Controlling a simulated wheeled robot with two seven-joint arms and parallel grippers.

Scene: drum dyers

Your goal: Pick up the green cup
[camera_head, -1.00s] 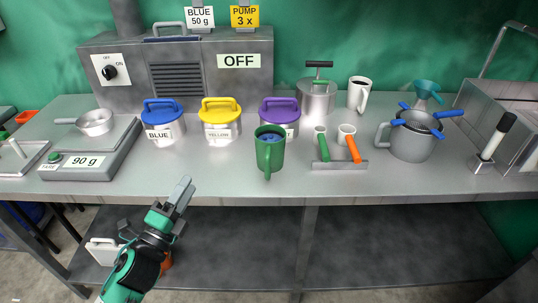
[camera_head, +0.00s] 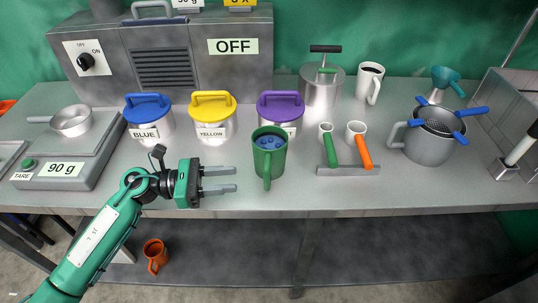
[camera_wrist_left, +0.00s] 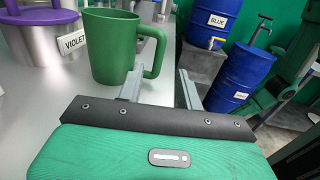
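The green cup (camera_head: 268,158) stands upright on the metal bench near its front edge, with blue contents inside and its handle facing the front. My left gripper (camera_head: 236,180) is left of the cup, its two fingers apart and pointing right toward it, with a small gap between. In the left wrist view the green cup (camera_wrist_left: 110,45) stands ahead and left of the fingers, its handle near the fingertips. The left gripper (camera_wrist_left: 158,85) is open and empty there. My right gripper is in neither view.
A purple-lidded canister (camera_head: 280,108) stands just behind the cup. A small rack (camera_head: 348,170) with green- and orange-handled scoops is to its right. A grey pot (camera_head: 428,145) stands further right. An orange mug (camera_head: 154,252) is on the shelf below. Bare bench lies around the cup's front.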

